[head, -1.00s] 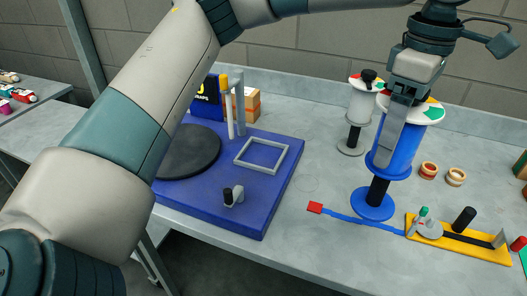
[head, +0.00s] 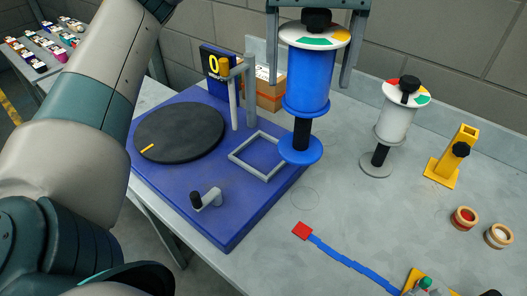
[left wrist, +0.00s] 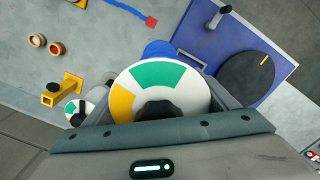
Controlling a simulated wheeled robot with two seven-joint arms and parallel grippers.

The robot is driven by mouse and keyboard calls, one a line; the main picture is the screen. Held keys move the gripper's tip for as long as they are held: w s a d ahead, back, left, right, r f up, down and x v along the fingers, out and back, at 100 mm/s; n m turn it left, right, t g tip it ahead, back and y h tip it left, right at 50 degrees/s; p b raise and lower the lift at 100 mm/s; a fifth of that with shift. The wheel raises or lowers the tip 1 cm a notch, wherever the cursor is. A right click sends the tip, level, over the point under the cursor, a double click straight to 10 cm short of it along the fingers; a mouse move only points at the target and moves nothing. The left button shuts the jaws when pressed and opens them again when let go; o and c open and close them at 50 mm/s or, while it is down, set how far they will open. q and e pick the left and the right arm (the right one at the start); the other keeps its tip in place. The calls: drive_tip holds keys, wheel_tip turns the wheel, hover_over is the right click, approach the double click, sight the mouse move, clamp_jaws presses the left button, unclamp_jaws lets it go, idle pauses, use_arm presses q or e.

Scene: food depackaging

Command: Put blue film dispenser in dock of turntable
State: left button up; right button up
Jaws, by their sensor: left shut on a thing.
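The blue film dispenser (head: 307,82) is a blue roll on a black stem with a blue round base and a white, green and orange top disc. My left gripper (head: 312,70) has its fingers on either side of the roll and is shut on it. The dispenser is upright, its base overlapping the right corner of the square grey dock frame (head: 240,162) in the head view; its exact height is unclear. The dock lies on the blue board beside the black turntable disc (head: 180,132). In the left wrist view the dispenser's top disc (left wrist: 150,75) fills the middle. My right gripper is not visible.
A white film dispenser (head: 394,122) and a yellow stand (head: 453,158) are to the right. Grey posts (head: 250,95) and a small crank (head: 206,199) rise from the board. A blue strip with a red end (head: 303,231) lies on the table in front.

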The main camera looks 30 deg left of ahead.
use_arm(q)
drive_tip(key=shift+s+a, duration=0.1)
drive_tip(key=shift+a, duration=0.05)
drive_tip(key=w+a+f+p, duration=0.3)
drive_tip(key=a+f+p, duration=0.3)
drive_tip(key=a+f, duration=0.5)
drive_tip(key=shift+w+p, duration=0.25)
drive_tip(key=shift+p, duration=0.05)
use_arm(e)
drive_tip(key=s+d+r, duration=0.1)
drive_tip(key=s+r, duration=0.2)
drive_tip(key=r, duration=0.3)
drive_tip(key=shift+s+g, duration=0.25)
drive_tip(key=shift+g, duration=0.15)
use_arm(q)
drive_tip(key=shift+f, duration=0.1)
drive_tip(key=o, duration=1.5)
drive_tip(key=shift+c, duration=0.2)
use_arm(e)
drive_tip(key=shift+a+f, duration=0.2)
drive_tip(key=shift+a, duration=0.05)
